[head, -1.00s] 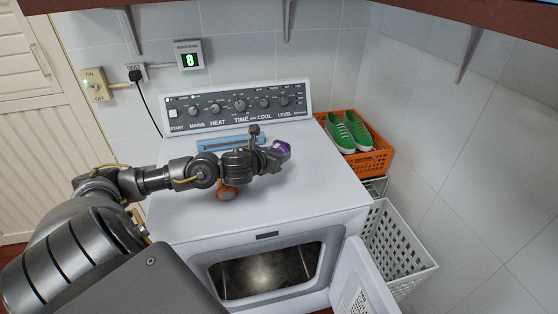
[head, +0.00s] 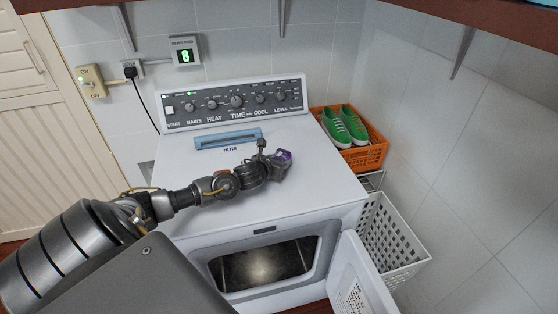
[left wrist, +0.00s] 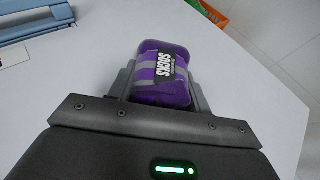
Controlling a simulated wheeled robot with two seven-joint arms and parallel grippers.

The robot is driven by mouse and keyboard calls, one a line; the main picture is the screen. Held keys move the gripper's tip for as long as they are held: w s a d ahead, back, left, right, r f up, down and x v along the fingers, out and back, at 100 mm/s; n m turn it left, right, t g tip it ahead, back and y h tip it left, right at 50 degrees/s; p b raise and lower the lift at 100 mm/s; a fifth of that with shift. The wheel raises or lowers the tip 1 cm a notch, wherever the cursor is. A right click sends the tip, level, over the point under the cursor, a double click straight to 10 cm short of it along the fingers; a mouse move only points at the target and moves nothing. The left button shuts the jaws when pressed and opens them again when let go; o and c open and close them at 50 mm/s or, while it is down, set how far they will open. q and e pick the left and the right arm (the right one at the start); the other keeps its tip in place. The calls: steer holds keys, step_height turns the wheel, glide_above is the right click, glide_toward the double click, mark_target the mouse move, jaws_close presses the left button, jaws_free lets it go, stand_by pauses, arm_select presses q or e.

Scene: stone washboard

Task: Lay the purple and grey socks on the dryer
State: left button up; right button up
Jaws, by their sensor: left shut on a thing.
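The purple and grey socks (left wrist: 160,68) are a rolled bundle with a black label reading "SOCKS" in the left wrist view. They also show as a small purple patch at the arm's end in the head view (head: 284,155). My left gripper (head: 282,160) is shut on the socks, over the right part of the white dryer's top (head: 325,185). In the left wrist view its fingers (left wrist: 160,85) lie on either side of the bundle. I cannot tell whether the socks touch the dryer top. My right gripper is not in view.
A blue filter handle (head: 228,139) lies at the back of the dryer top, before the control panel (head: 235,103). An orange crate (head: 365,158) with green shoes (head: 344,126) stands right of the dryer, above a white basket (head: 395,240). The dryer door (head: 358,280) hangs open.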

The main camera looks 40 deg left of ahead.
arm_select(q)
steer(key=o, duration=0.6)
steer(key=shift+f, duration=0.15)
steer(key=o, duration=0.5)
steer(key=shift+c, duration=0.2)
